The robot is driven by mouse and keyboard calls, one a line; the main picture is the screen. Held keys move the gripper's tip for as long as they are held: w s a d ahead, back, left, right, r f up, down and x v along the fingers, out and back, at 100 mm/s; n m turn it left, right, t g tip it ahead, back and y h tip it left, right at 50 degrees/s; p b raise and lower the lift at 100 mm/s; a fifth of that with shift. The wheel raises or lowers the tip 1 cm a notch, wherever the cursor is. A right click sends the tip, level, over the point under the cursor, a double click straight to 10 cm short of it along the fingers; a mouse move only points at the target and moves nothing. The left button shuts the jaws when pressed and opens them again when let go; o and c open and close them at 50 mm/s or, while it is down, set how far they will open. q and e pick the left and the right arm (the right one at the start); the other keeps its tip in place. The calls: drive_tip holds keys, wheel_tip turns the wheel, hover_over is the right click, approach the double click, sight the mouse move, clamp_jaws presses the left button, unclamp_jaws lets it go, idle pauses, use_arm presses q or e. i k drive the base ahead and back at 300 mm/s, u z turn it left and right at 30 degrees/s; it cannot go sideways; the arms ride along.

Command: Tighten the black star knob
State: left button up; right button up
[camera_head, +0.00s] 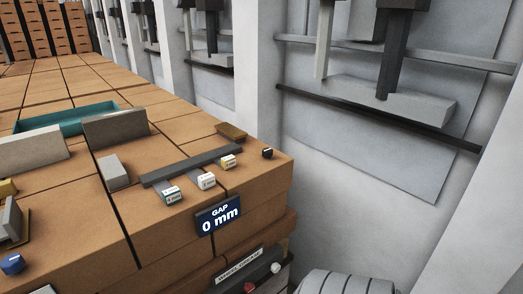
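A small black knob-like piece (267,153) sits on the near right corner of the brown brick-like block surface (262,175). It is too small to tell whether it is star-shaped. It stands right of the dark bar (192,165) and apart from it. Neither of my grippers shows in the head view, so nothing of mine is seen touching the black piece.
Several small labelled blocks (206,181) line the dark bar. A blue display (218,216) on the front edge reads "GAP 0 mm". A blue knob (12,264) is at lower left. Red (250,287) and white (275,267) buttons sit below. A wall (330,165) stands behind.

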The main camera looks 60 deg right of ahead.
sight(267, 153)
drive_tip(key=k, duration=0.85)
drive_tip(key=z, duration=1)
drive_tip(key=i, duration=0.45)
drive_tip(key=u, duration=0.05)
